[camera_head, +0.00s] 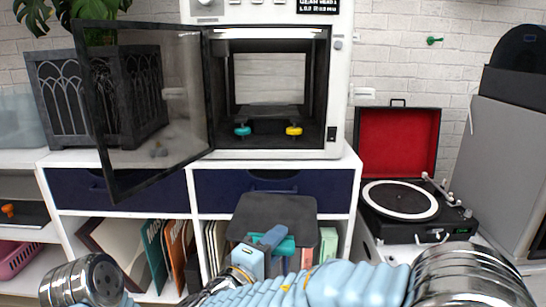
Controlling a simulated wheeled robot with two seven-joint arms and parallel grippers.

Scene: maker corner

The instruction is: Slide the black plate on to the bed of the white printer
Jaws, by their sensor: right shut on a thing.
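The white printer (347,90) stands on the cabinet top at the back, its glass door (150,110) swung open to the left. Inside is its dark bed (268,112), low in the chamber, with a teal knob (242,131) and a yellow knob (293,131) at its front. The black plate (272,212) is in front of the cabinet, below the printer opening and apart from the bed. My right gripper (268,240) is shut on the plate's near edge; its fingers are partly hidden. My left arm shows at the bottom left, but its gripper is not visible.
A record player (400,200) with an open red lid stands to the right. A dark planter (60,95) is behind the open door. Folders (155,250) fill the shelves below the navy drawers (225,185). The printer's front opening looks clear.

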